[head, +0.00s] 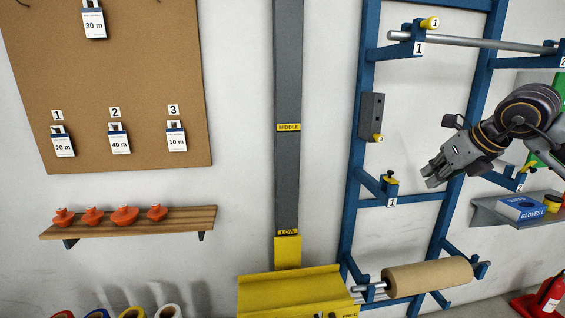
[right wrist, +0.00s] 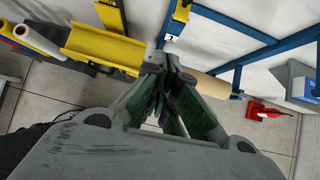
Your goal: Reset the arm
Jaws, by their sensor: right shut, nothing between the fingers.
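My right gripper (head: 434,176) is in the head view at the right, its grey fingers pointing left and down in front of the blue rack (head: 360,150). It is shut and holds nothing. In the right wrist view the fingers of my right gripper (right wrist: 165,80) meet at the tips, with the rack and the yellow carriage (right wrist: 105,45) beyond them. My left gripper is in neither view.
A brown roll (head: 428,275) sits on the rack's low bar, and a steel bar (head: 480,41) lies across its top. The yellow carriage (head: 290,290) is at the LOW label on a grey column (head: 288,80). A grey shelf (head: 485,213) holds a glove box (head: 521,208).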

